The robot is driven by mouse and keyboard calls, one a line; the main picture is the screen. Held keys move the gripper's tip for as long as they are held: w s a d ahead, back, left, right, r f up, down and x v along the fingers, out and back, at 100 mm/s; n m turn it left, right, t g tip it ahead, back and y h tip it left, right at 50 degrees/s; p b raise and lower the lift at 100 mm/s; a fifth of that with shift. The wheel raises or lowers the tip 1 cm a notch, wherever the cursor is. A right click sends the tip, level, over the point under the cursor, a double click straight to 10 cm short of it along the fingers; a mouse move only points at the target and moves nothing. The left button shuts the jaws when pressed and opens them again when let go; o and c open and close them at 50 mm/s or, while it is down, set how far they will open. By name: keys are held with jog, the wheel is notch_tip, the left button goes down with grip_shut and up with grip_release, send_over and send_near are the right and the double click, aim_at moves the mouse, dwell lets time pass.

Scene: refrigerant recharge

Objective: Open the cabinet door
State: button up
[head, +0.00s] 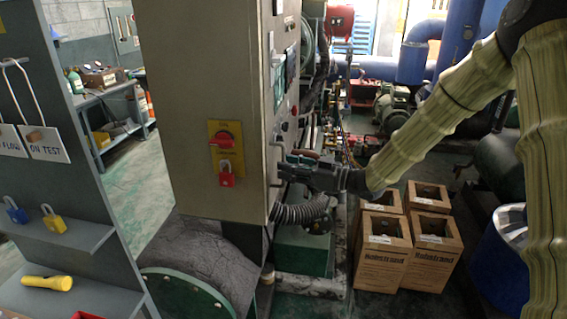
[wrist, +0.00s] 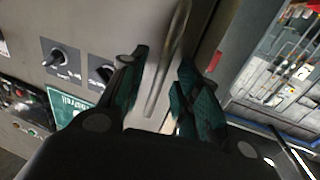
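The beige cabinet (head: 195,75) stands in the middle of the head view. Its door (head: 271,95), on the side facing right, looks closed and carries gauges and switches. A slim metal bar handle (wrist: 168,65) runs along the door near its edge in the wrist view. My gripper (head: 284,167) is at the door by the handle. In the wrist view my gripper (wrist: 162,95) has its two dark green-padded fingers apart, one on each side of the handle. A gap shows beside the handle, so the fingers do not look closed on it. The fingertips' depth against the door is hard to judge.
A red rotary switch (head: 226,139) with a red padlock (head: 226,175) is on the cabinet's near side. Several cardboard boxes (head: 381,262) stand on the floor below my arm. A grey shelf (head: 60,235) with padlocks and a yellow flashlight (head: 47,283) is at left.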

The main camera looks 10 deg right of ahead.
jog(key=shift+x, duration=0.95)
grip_shut()
